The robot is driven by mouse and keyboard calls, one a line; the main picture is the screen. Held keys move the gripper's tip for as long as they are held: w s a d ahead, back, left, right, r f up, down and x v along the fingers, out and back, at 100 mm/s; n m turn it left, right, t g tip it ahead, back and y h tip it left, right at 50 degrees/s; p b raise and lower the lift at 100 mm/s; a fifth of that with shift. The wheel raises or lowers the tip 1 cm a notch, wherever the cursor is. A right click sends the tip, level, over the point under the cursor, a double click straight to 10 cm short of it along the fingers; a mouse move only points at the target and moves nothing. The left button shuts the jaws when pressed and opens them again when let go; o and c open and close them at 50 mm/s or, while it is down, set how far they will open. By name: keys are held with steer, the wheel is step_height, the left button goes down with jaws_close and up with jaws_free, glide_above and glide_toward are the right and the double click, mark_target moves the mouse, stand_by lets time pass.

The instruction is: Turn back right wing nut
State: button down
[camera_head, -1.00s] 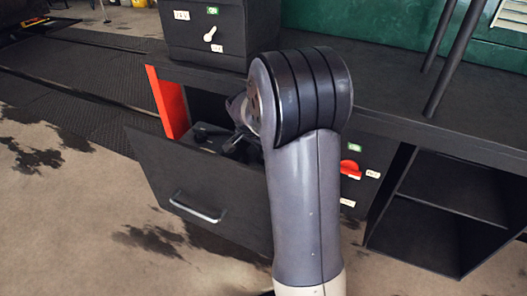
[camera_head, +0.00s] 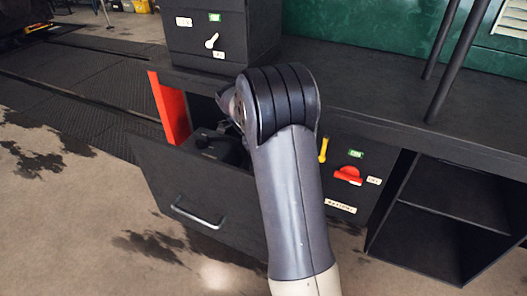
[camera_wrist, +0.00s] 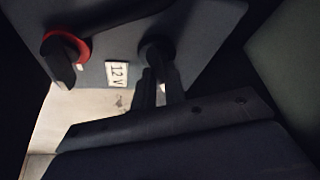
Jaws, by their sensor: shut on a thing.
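In the wrist view a dark box carries a white "12 V" label (camera_wrist: 116,73). A dark wing nut (camera_wrist: 154,48) stands on the box to the right of the label. A second wing nut with a red ring (camera_wrist: 66,48) is on the left. My gripper (camera_wrist: 157,82) has its two fingers at the dark wing nut and is shut on it; the fingers hide part of it. In the head view a black box (camera_head: 213,146) sits in the open drawer (camera_head: 195,190). My arm hides the gripper and both wing nuts there.
Right of my arm are a yellow lever (camera_head: 323,149) and a red knob (camera_head: 348,174) on the cabinet front. Two dark legs (camera_head: 456,65) stand on the bench. An open shelf (camera_head: 445,205) is at the right.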

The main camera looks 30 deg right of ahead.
steer(key=shift+m+g, duration=0.3)
steer(key=shift+m, duration=0.6)
steer(key=shift+y+p, duration=0.3)
steer(key=c, duration=1.5)
jaws_free()
steer(key=shift+o, duration=0.2)
steer(key=p+v, duration=0.1)
steer(key=v, duration=0.4)
steer(key=shift+w, duration=0.1)
steer(key=w+a+p, duration=0.2)
steer(key=w+a, duration=0.4)
steer(key=a, duration=0.4)
steer(key=shift+w, duration=0.35)
